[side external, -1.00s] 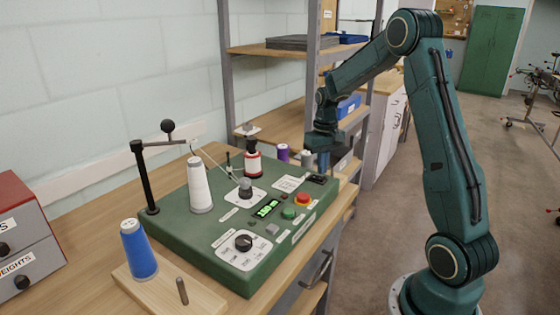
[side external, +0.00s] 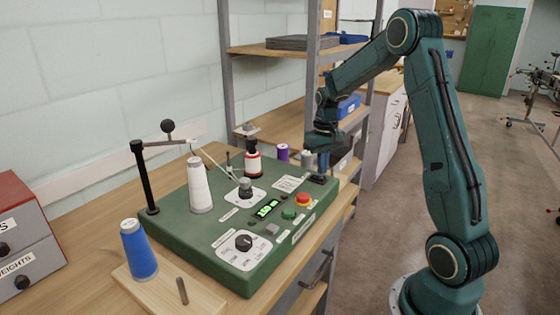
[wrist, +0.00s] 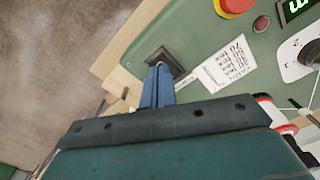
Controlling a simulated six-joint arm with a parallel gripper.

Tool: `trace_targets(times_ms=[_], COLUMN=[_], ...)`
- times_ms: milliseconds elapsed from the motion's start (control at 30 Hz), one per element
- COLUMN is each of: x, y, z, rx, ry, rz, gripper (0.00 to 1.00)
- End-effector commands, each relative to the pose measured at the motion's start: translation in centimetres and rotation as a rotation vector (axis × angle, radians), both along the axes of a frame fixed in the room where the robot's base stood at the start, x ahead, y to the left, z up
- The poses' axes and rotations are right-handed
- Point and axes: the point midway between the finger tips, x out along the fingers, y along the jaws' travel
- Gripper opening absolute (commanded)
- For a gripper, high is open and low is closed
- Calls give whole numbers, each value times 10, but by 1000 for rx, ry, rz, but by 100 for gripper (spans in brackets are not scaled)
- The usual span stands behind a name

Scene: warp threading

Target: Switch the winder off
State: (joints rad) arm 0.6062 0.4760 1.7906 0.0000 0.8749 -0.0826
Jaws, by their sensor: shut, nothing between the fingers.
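The winder (side external: 178,225) is a green box on the wooden bench, with a white cone, knobs and a lit green display (side external: 267,209). A black switch (side external: 317,179) sits at its far right corner. It also shows in the wrist view as a dark square plate (wrist: 178,60). My gripper (side external: 323,168) is over that corner, pointing down. In the wrist view its blue fingers (wrist: 158,68) are shut together and empty, with their tips at the switch. The fingers hide part of the switch, so I cannot tell its position or whether they touch it.
A red stop button (side external: 304,199) and a green button (side external: 289,213) lie near the switch. A blue cone (side external: 138,250) is at the front left. A shelf upright (side external: 312,80) rises close behind my gripper.

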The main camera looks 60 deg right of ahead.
Motion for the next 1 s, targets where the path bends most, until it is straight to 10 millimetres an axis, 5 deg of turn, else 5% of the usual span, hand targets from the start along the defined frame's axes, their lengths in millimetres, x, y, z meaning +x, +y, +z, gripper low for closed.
trace_targets(times_ms=[1000], x=[0], y=[0], z=[-8], rx=[0], ry=[1], rz=[0], gripper=[0])
